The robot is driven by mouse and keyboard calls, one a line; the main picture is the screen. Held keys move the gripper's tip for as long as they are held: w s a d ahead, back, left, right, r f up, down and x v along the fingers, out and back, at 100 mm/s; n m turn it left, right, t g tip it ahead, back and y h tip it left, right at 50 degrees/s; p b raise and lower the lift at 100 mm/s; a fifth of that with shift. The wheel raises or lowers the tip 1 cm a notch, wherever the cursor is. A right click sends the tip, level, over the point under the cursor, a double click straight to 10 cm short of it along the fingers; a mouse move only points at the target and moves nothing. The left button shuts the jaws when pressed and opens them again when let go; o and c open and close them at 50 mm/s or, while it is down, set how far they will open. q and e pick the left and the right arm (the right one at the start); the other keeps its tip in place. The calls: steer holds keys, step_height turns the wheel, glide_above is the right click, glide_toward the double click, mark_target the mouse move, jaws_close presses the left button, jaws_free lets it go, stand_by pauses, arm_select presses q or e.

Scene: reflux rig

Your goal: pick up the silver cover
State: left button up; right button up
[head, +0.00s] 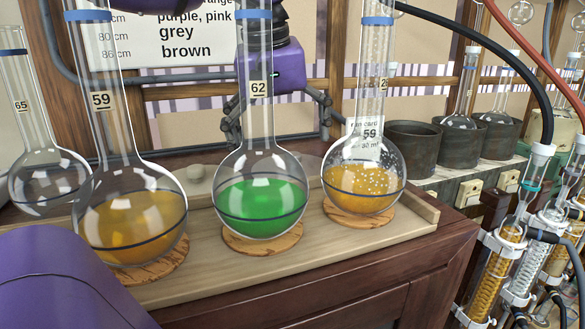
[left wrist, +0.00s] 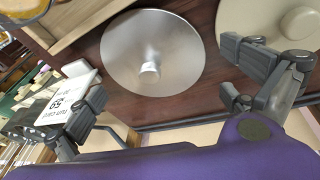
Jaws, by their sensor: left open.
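The silver cover (left wrist: 125,48) is a shiny round disc with a small knob in its middle. In the left wrist view it lies on dark wood, knob towards the camera. In the head view it is mostly hidden behind the flasks. My left gripper (head: 278,130) is behind the green-filled flask, fingers pointing down. In the left wrist view the gripper's fingers (left wrist: 165,95) are spread wide and empty, with the cover beyond them and apart from them. My right gripper is not in view.
A beige round cover (left wrist: 290,35) lies beside the silver one. Tall flasks, one with green liquid (head: 262,205) and two with amber, stand on cork rings along a wooden tray (head: 330,243) in front. A run card (head: 364,140) stands behind. Dark pots (head: 412,145) are at the right.

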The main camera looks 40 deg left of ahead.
arm_select(q)
steer(key=x, duration=0.3)
steer(key=shift+w+a+f, duration=0.1)
steer(key=shift+w+f, duration=0.15)
steer(key=shift+f, duration=0.05)
